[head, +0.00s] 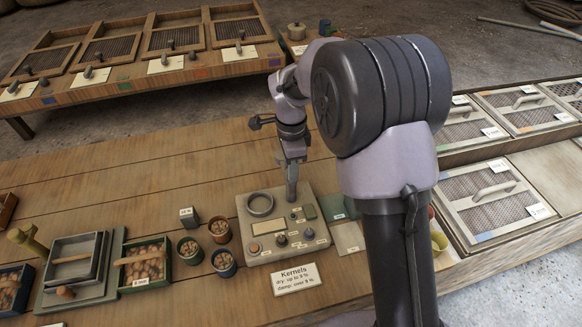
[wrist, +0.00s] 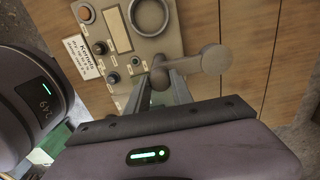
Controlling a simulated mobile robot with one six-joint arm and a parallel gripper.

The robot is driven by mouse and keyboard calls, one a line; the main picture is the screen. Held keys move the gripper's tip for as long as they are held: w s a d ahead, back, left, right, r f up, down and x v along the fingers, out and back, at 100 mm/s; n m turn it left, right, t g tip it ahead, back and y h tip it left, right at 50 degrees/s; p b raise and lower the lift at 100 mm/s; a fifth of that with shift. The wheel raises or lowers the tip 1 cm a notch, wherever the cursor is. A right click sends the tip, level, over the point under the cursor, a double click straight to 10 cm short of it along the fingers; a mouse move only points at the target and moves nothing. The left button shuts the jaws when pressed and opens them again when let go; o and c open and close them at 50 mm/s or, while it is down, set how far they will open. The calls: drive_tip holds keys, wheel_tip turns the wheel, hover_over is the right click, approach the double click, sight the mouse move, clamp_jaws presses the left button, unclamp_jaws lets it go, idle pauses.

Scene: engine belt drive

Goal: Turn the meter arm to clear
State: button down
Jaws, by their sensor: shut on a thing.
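The meter is a beige-grey panel (head: 296,253) on the wooden bench, with a round ring-shaped cup (head: 260,204), a blank plate and several knobs. It also shows in the wrist view (wrist: 150,48). The meter arm (wrist: 190,65) is a grey lever with a round pivot end at the panel's edge and a ball end sticking out to the right in the wrist view. My gripper (wrist: 165,82) is shut on the lever near its pivot end. In the head view my gripper (head: 291,197) points down at the panel's upper right and hides most of the lever.
A "Kernels" card (head: 295,278) lies before the panel. Several nut-filled cups (head: 220,230) and a nut box (head: 145,264) stand left of it. Green and grey plates (head: 347,237) lie close on the right. Mesh trays (head: 490,197) stand farther right. The bench behind the cups is clear.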

idle(0.3)
drive_tip(key=c, duration=1.1)
unclamp_jaws()
wheel_tip(320, 180, up, 17)
drive_tip(key=p, duration=0.6)
drive_tip(key=shift+r, duration=0.2)
